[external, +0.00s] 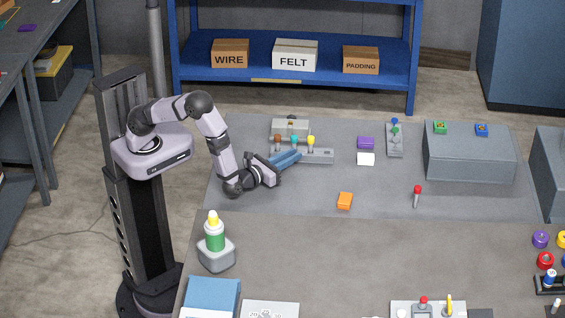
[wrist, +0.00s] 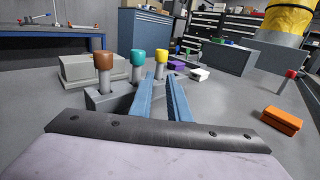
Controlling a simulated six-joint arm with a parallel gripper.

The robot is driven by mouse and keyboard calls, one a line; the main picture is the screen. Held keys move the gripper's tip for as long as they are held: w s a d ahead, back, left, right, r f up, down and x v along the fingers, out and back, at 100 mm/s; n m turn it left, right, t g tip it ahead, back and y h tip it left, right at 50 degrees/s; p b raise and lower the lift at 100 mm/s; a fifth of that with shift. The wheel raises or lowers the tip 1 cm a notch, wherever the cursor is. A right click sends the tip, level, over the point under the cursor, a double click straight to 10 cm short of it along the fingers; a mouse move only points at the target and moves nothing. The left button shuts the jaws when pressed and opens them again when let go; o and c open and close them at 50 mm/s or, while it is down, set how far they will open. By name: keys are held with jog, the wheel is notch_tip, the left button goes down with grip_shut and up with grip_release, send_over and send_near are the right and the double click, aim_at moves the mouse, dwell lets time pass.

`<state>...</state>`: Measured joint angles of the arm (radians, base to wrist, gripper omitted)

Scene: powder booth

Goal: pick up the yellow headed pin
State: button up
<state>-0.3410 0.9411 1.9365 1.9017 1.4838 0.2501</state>
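The yellow headed pin (external: 311,140) stands upright at the right end of a grey block (external: 318,156), in a row with a brown headed pin (external: 278,141) and a teal headed pin (external: 294,141). In the wrist view the yellow headed pin (wrist: 161,53) shows in line with the gap between my fingers, beyond the tips. My gripper (external: 297,155) has long blue fingers that are apart and empty, low over the mat and pointing at the block. In the wrist view my gripper (wrist: 160,77) partly hides the block; the distance from tips to pin is hard to tell.
A grey box (external: 290,127) stands behind the pin row. Purple (external: 366,142) and white (external: 366,159) blocks lie to the right. An orange block (external: 345,200) and a red headed pin (external: 417,194) are nearer the front. The mat between them is clear.

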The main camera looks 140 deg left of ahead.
aim_at(307, 153)
jog(key=shift+a+p, duration=0.35)
jog(key=shift+a, duration=0.75)
jog(key=shift+a+r+p, duration=0.15)
jog(key=shift+a+p, duration=0.2)
jog(key=shift+a, duration=0.15)
jog(key=shift+a+p, duration=0.8)
jog(key=shift+a, duration=1.3)
grip_shut()
